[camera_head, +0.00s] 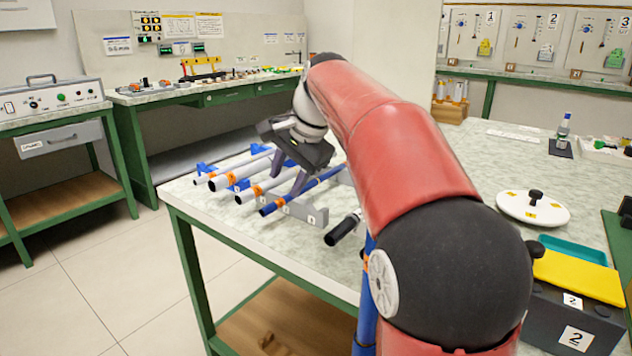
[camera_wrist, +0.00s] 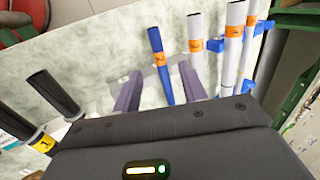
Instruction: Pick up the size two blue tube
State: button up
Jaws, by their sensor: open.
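A blue tube (camera_head: 306,191) with an orange label lies in a row of tubes on the left part of the table. In the wrist view the blue tube (camera_wrist: 163,76) runs between my two fingers; its label number is too small to read. My gripper (camera_head: 288,173) is open over the row, and its fingers (camera_wrist: 160,92) stand apart on either side of the blue tube without visibly gripping it.
White tubes (camera_wrist: 196,45) with orange labels lie close beside the blue tube, on blue supports (camera_wrist: 215,45). Black-ended tubes (camera_wrist: 53,94) lie on the other side, one with a yellow label. A white round lid (camera_head: 532,208) and dark box (camera_head: 570,315) are at right.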

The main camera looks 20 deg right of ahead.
aim_at(278, 201)
jog(key=x, duration=0.5)
jog(key=shift+w+f+b, duration=0.1)
jog(key=shift+f+b, duration=0.2)
jog(key=shift+f, duration=0.1)
jog(key=c, duration=0.9)
